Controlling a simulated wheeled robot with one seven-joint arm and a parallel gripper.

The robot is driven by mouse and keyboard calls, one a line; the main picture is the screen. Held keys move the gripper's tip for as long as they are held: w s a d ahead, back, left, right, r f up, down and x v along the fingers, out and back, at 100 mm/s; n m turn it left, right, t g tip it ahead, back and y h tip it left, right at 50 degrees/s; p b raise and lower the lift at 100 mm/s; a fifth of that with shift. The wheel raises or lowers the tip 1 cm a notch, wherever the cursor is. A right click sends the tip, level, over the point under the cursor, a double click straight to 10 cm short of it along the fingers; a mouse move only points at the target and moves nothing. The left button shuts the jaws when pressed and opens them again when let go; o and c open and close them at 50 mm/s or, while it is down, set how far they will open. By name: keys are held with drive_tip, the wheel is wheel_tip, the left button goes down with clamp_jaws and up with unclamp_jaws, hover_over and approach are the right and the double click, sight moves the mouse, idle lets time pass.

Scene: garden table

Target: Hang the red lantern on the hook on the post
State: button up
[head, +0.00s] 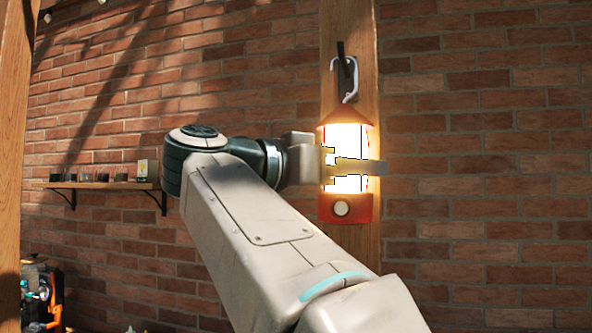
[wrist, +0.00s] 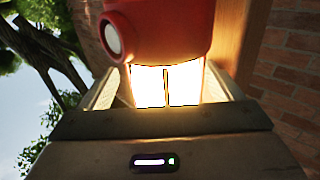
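The red lantern (head: 344,207) is upright and lit in front of the wooden post (head: 367,245), with a red cap, a red base and a pale round knob. Its base also shows close up in the wrist view (wrist: 175,30). My gripper (head: 350,166) comes from the left, with its fingers on both sides of the glowing middle, shut on it. The lantern's pale metal loop (head: 351,97) stands up at the dark hook (head: 341,50) on its plate. The loop overlaps the hook in the head view; I cannot tell whether it is over the hook or only in front.
A brick wall (head: 480,180) stands behind the post. A small wooden shelf (head: 95,186) with several small items is on the wall at left. Another wooden post (head: 14,150) stands at the far left. The space right of the lantern is clear.

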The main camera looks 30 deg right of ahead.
drive_tip(key=shift+w, duration=0.1)
drive_tip(key=shift+a+f, duration=0.1)
drive_tip(key=shift+a, duration=0.1)
drive_tip(key=a+b, duration=0.1)
drive_tip(key=a, duration=1)
drive_tip(key=shift+w+a, duration=0.3)
